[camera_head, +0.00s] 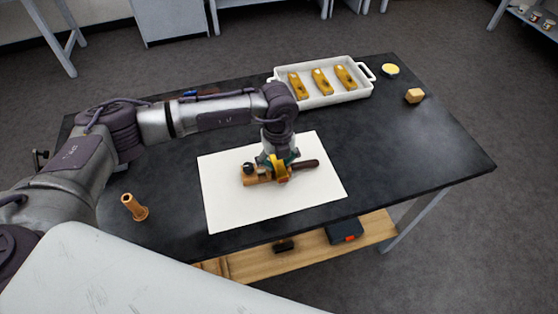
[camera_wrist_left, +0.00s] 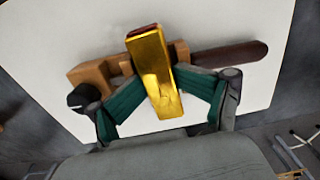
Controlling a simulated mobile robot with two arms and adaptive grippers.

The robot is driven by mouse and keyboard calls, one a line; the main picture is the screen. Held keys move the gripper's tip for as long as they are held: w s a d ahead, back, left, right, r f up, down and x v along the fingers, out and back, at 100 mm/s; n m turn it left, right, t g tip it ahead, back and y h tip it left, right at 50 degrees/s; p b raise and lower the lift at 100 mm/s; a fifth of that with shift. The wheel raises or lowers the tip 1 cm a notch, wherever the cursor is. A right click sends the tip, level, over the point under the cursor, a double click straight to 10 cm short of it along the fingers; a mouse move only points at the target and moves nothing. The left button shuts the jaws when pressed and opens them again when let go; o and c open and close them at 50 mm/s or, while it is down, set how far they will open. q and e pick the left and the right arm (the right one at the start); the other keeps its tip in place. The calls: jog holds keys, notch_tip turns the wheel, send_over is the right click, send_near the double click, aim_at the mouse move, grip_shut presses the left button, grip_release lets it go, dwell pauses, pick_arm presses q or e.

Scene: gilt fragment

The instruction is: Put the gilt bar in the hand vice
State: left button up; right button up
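The gilt bar (camera_wrist_left: 155,70) is a shiny gold block with a reddish-brown end. My left gripper (camera_wrist_left: 160,88) has its teal fingers against both sides of the bar and is shut on it. In the head view, the left gripper (camera_head: 277,160) points down over the hand vice, and the gold bar (camera_head: 280,172) shows beneath it. The hand vice (camera_head: 256,177) has wooden jaws, a black knob and a dark brown handle, and lies on a white sheet. The bar covers the middle of the vice in the wrist view; I cannot tell whether they touch. My right gripper is not in view.
A white tray (camera_head: 336,98) with three gold pieces stands at the back of the black table (camera_head: 420,150). A yellow-topped dish (camera_head: 390,70) and a small wooden block (camera_head: 414,96) are to its right. A wooden peg-like piece (camera_head: 134,207) stands at the left. The white sheet (camera_head: 222,205) is otherwise clear.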

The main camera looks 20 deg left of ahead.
aim_at(278, 162)
pick_arm(q)
jog(key=shift+s, duration=0.1)
jog(key=shift+r+p, duration=0.5)
notch_tip(278, 162, up, 12)
jog(key=b, duration=0.2)
jog(key=shift+r, duration=0.2)
